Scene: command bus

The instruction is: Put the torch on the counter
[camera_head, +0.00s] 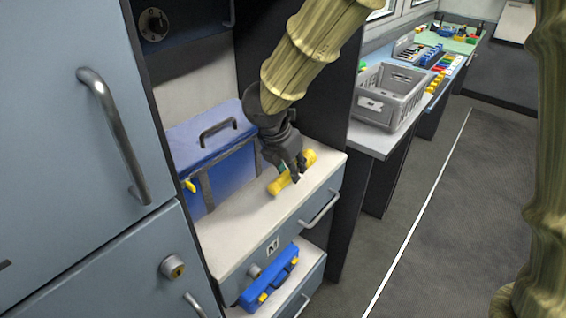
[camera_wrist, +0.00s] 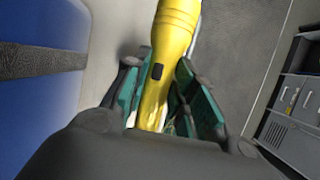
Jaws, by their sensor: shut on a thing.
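The torch is yellow with a dark switch; it shows in the head view (camera_head: 279,185) and in the wrist view (camera_wrist: 172,50). My gripper (camera_head: 292,172) is shut on the torch, with a finger on each side of its body in the wrist view (camera_wrist: 162,95). The torch is over or on the pale counter (camera_head: 235,240) above the drawers; I cannot tell whether it touches the surface. The gripper hides part of the torch's middle.
A blue case (camera_head: 215,150) with a dark handle stands on the counter's left. A grey crate (camera_head: 388,97) stands on the farther worktop. The counter's front part is clear.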

